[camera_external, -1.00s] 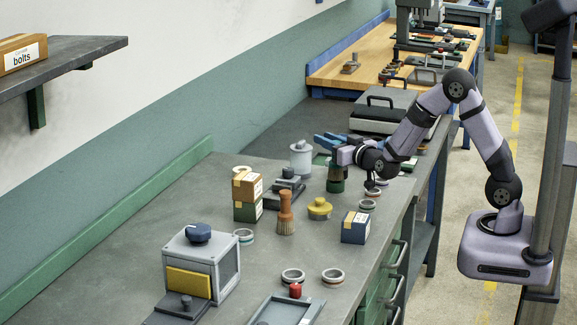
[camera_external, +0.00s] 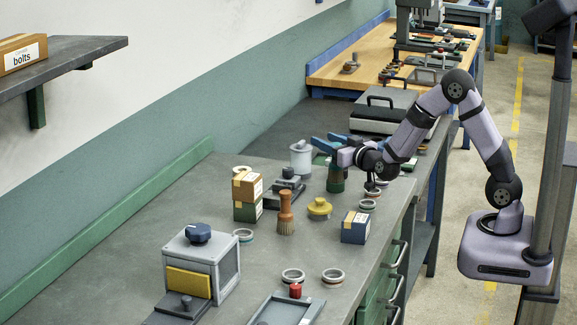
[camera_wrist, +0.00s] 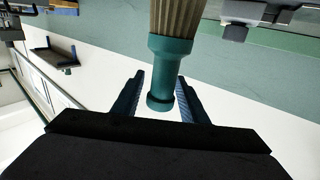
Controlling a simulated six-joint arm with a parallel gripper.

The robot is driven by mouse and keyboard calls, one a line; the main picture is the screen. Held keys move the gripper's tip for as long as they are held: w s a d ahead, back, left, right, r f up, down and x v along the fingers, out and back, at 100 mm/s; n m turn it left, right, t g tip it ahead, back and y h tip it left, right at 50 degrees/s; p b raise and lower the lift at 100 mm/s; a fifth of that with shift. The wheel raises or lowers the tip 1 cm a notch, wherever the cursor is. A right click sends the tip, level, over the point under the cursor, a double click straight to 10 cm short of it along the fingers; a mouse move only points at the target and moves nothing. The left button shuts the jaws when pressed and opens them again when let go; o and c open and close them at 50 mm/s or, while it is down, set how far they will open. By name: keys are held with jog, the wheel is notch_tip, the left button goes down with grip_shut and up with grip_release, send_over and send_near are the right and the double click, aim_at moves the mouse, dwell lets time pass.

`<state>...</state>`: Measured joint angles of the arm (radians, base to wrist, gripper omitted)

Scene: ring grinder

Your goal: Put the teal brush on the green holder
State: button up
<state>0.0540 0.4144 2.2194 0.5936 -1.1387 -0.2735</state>
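The teal brush (camera_wrist: 171,55) points bristles-up in the wrist view, its handle end between my two finger tips. A light gap shows between handle and left finger. My gripper (camera_wrist: 161,92) looks open around the handle. The wrist view does not show the brush's foot.
An orange-brown brush (camera_external: 286,213) stands nearby, with a yellow lidded pot (camera_external: 319,207), a blue box (camera_external: 355,227) and stacked boxes (camera_external: 247,195). A grey canister (camera_external: 300,158) is behind my gripper. Several rings lie about.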

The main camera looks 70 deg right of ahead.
jog(key=b+v, duration=0.5)
jog(key=v, duration=0.7)
dwell(0.4)
